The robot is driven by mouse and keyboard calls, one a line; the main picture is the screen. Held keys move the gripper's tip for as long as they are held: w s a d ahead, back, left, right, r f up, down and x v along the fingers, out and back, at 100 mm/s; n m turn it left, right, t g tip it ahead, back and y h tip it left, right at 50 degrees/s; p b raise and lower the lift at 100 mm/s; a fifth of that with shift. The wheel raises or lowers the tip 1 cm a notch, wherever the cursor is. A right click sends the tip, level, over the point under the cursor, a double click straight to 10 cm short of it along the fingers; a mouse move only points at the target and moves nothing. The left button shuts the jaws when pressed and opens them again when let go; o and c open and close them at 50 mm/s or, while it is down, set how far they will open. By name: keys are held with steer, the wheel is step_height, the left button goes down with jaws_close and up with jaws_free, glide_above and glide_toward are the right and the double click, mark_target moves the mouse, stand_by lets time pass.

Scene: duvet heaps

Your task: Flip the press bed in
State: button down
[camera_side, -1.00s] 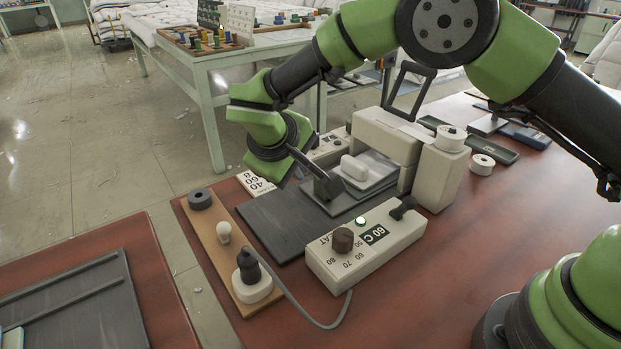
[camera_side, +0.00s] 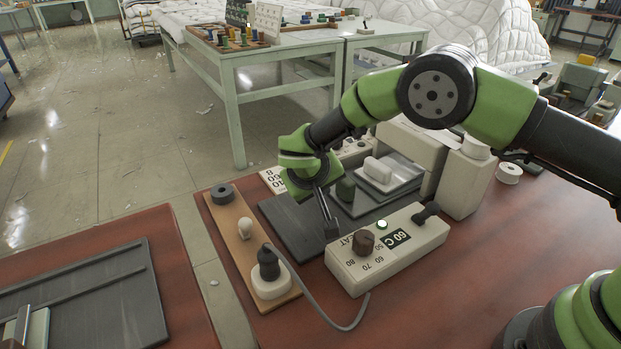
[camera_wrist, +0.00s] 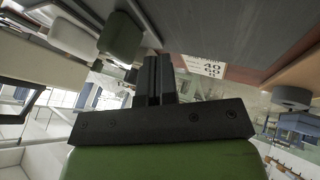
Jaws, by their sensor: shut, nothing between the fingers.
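The press (camera_side: 405,142) is a cream machine standing on the red-brown table. Its bed (camera_side: 392,183) is a pale plate with a white grip on top, partly under the press head. A dark green knob (camera_side: 345,190) stands at the bed's front left; it also shows in the wrist view (camera_wrist: 120,38), beside the white grip (camera_wrist: 72,38). My gripper (camera_side: 331,228) is shut and empty. Its fingers point down over the dark plate (camera_side: 283,222), in front of the knob and apart from it. In the wrist view the shut fingers (camera_wrist: 158,78) partly overlap the knob's edge.
A cream control box (camera_side: 388,250) with a brown dial, a lit green lamp and a black lever stands close to the right of my fingers. A wooden board (camera_side: 240,238) with a ring, a bulb-shaped piece and a corded black-topped piece lies left of the dark plate.

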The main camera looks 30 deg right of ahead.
steer(key=shift+d+r, duration=0.1)
steer(key=shift+d, duration=1.35)
steer(key=shift+d, duration=0.1)
steer(key=shift+d, duration=1.45)
